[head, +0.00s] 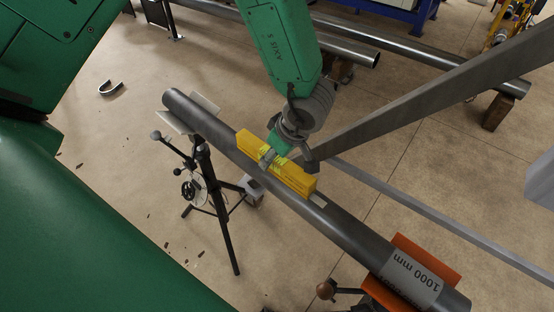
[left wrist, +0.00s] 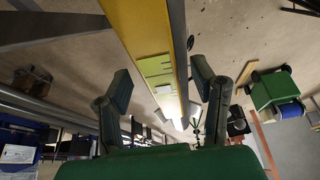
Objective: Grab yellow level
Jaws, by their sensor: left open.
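The yellow level (head: 292,176) lies lengthwise along the top of a dark grey pipe (head: 340,228) in the head view. My left gripper (head: 270,157) is at the level's middle, with a finger showing in front of its near side. In the left wrist view, the level (left wrist: 138,28) runs between the two spread fingers of my left gripper (left wrist: 162,82), its pale green vial panel facing the camera. The jaws are open, and gaps show beside the level there. Whether a finger touches it is unclear. My right gripper is in neither view.
A black tripod stand (head: 207,190) holds the pipe's far end; an orange support (head: 428,258) is near its "1000 mm" end. A grey beam (head: 440,92) slants close to the level and my gripper. More pipes (head: 420,50) lie behind.

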